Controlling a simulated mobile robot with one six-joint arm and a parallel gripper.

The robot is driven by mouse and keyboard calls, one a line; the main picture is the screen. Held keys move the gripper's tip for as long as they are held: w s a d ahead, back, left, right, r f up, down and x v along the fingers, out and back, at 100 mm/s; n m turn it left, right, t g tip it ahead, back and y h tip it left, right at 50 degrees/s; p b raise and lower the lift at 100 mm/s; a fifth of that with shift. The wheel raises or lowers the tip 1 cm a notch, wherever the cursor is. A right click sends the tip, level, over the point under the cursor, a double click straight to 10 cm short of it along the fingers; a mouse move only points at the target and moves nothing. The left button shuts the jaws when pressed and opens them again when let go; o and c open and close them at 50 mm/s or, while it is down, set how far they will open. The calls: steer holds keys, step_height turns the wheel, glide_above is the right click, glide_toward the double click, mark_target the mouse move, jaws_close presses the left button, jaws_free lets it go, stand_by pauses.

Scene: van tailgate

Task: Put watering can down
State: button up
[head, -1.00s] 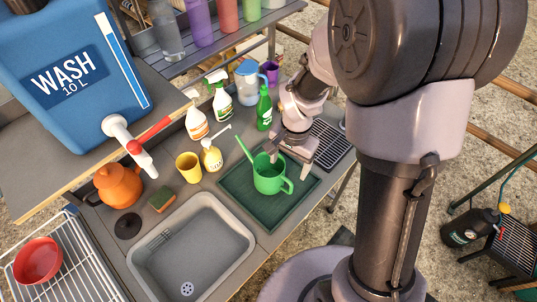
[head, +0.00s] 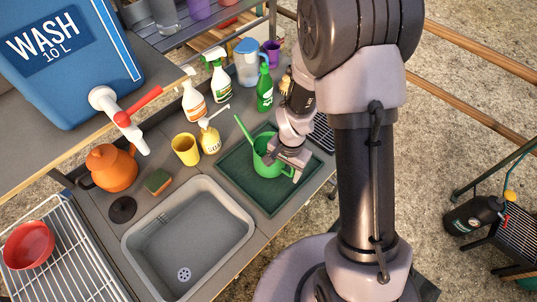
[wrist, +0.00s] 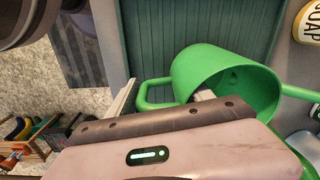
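The green watering can (head: 262,166) stands on the dark green ribbed tray (head: 271,207) to the right of the sink, its spout pointing up and left. In the wrist view the can (wrist: 226,68) shows its open mouth, with its loop handle (wrist: 153,92) at the left. My gripper (head: 284,164) is at the handle side of the can. Its fingers are spread apart, one beyond the handle and one at the can's mouth. The wrist view also shows the gripper (wrist: 165,96), whose body hides the lower part of the can.
The grey sink (head: 190,238) is left of the tray. A soap bottle (head: 209,137), yellow cup (head: 186,150), green bottle (head: 264,90) and spray bottles (head: 218,77) stand behind. A sponge (head: 158,182) and orange kettle (head: 111,168) are further left.

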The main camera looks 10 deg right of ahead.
jaws_close()
